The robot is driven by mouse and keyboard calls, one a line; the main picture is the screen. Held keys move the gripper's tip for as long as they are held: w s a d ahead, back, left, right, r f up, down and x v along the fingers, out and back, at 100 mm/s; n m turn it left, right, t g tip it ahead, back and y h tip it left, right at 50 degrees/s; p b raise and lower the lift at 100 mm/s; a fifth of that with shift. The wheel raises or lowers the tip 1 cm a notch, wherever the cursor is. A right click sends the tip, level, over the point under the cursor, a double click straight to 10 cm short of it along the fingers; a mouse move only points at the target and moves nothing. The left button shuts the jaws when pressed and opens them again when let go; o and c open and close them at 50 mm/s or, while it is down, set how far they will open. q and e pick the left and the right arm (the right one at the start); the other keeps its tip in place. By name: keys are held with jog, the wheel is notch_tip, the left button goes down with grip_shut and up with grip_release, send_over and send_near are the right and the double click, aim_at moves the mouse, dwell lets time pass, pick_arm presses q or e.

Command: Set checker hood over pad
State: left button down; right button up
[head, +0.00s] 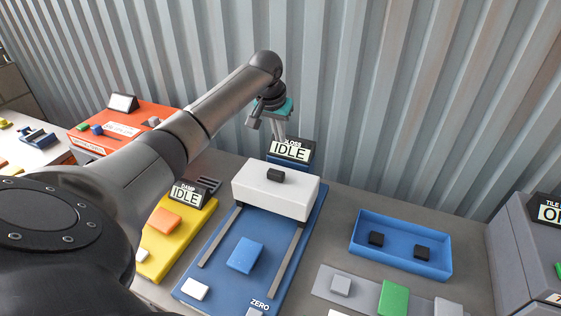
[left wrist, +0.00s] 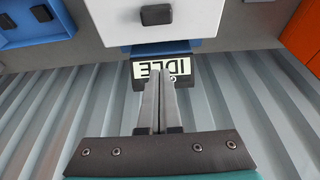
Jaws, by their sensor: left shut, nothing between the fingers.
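The white checker hood (head: 262,192), a box with a black knob (head: 275,176) on top, sits at the back of the blue checker base (head: 216,262), by two grey rails. It also shows in the left wrist view (left wrist: 190,22). A blue block (head: 245,255), perhaps the pad, lies uncovered between the rails in front of the hood. My left gripper (head: 281,135) is shut and empty, behind and above the hood, near the gloss display (head: 290,151) reading IDLE. Its fingers (left wrist: 158,90) overlap that display in the left wrist view. My right gripper is not in view.
A blue tray (head: 386,252) with two black blocks stands right of the base. A yellow unit (head: 182,238) with its own IDLE display stands left, partly behind my left arm. A grey unit (head: 520,250) stands far right. A corrugated wall (head: 400,90) closes off the back.

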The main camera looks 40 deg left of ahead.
pick_arm(q)
jog(key=b, duration=0.2)
send_near(283, 168)
jog(key=w+f, duration=0.2)
jog(key=w+a+f, duration=0.1)
jog(key=w+f, duration=0.1)
jog(key=f, duration=0.1)
jog(key=shift+a, duration=0.15)
jog(key=shift+s+p, duration=0.55)
jog(key=shift+p, duration=0.2)
jog(key=shift+s+d+p, duration=0.25)
jog(key=shift+s+p, duration=0.1)
jog(key=shift+s, duration=0.35)
jog(key=shift+s+d+p, duration=0.3)
jog(key=shift+s, duration=0.35)
